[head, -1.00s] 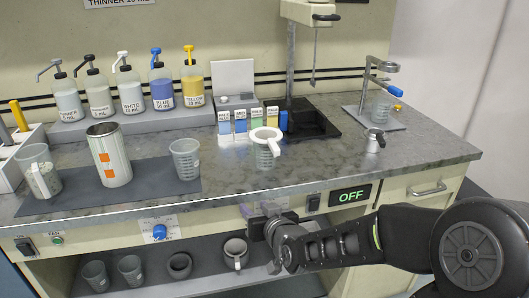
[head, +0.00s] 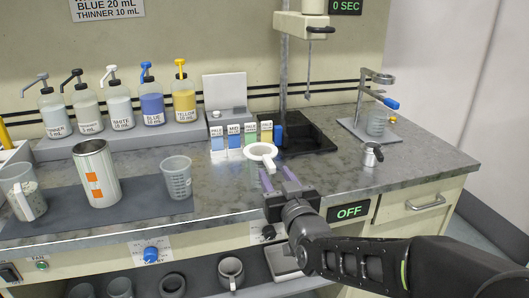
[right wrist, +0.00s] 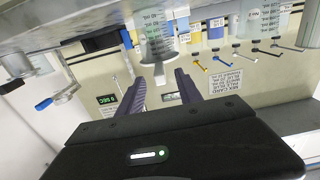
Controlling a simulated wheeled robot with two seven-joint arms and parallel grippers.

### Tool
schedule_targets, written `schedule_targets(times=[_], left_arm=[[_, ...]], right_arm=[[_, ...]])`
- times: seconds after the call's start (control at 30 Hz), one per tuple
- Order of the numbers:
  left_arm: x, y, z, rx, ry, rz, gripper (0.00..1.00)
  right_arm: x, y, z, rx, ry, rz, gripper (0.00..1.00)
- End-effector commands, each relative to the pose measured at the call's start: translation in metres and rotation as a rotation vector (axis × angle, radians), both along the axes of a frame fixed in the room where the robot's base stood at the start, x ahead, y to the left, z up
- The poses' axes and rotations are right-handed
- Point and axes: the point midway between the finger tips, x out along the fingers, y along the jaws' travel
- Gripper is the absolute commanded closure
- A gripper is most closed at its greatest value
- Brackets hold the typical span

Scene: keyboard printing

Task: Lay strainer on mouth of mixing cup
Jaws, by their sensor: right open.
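The strainer (head: 262,150), a white ring with a short handle, is at the middle of the bench, in front of the small paint cards. It appears to rest on a clear graduated cup, which shows in the right wrist view (right wrist: 155,32); the strainer's handle (right wrist: 160,76) points toward my fingers there. Another clear graduated cup (head: 177,180) stands upright on the dark mat. I cannot tell which is the mixing cup. My right gripper (head: 279,179) is open and empty, just in front of and below the strainer handle, fingers apart from it. My left gripper is not in view.
Pump bottles (head: 120,98) line the back. A small metal cup (head: 371,155) stands at right. A mixer stand (head: 303,27) rises behind the strainer.

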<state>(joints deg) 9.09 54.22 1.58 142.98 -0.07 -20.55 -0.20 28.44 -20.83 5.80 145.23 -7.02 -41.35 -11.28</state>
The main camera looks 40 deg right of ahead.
Motion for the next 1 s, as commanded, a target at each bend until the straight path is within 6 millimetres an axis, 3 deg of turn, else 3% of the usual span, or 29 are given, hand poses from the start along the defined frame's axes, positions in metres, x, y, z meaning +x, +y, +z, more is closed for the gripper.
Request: schedule_targets(times=[0.03, 0.17, 0.63, 1.0], left_arm=[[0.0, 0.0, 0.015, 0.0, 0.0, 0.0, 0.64], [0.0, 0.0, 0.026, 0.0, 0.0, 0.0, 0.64], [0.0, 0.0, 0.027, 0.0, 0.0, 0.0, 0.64], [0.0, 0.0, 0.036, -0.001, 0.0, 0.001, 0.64]], right_arm=[[0.004, -0.001, 0.006, 0.003, 0.005, 0.0, 0.58], [0.01, -0.004, 0.003, 0.003, 0.003, -0.001, 0.58], [0.015, -0.006, 0.0, 0.002, -0.001, -0.001, 0.58], [0.058, -0.021, 0.0, 0.002, 0.0, 0.0, 0.58]])
